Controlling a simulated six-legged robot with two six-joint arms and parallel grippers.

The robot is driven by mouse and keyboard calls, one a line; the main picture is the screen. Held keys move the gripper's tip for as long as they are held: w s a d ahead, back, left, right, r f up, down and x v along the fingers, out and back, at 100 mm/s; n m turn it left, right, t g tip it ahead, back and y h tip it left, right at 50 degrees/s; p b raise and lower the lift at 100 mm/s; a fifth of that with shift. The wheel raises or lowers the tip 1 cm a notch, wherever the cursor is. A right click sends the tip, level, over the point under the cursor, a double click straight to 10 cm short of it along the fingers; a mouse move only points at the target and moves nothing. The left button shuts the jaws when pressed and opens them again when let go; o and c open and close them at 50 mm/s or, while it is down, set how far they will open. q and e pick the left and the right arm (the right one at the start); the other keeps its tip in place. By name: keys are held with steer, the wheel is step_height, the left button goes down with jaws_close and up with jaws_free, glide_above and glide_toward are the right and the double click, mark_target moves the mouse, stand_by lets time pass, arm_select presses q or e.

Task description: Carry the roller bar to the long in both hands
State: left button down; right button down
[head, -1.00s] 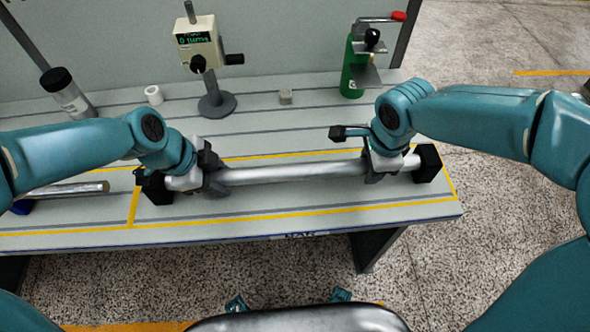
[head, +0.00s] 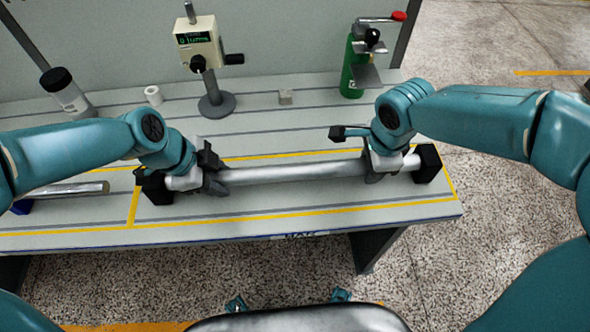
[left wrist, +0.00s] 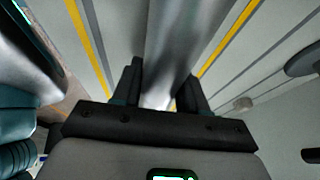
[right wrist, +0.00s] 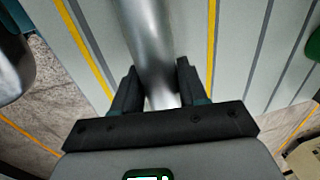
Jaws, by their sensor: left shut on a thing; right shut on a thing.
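The roller bar (head: 290,174) is a long silver cylinder lying across the yellow-outlined area of the bench, with a black block (head: 428,163) at its right end and another (head: 153,187) at its left end. My left gripper (head: 214,181) is shut on the bar near its left end. In the left wrist view the bar (left wrist: 185,40) passes between the fingers. My right gripper (head: 378,168) is shut on the bar near its right end. In the right wrist view the bar (right wrist: 147,40) runs between the fingers. The fingers hide parts of the bar.
Another silver bar (head: 70,190) lies at the left of the bench. A cream gauge with a stand (head: 198,45), a white roll (head: 153,95), a small block (head: 286,97), a dark-capped bottle (head: 68,95) and a green device (head: 352,75) stand at the back.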

arm_select(q)
steer(key=shift+w+r, duration=0.15)
steer(key=shift+r, duration=0.1)
arm_select(e)
steer(key=shift+w+r, duration=0.15)
steer(key=shift+r, duration=0.1)
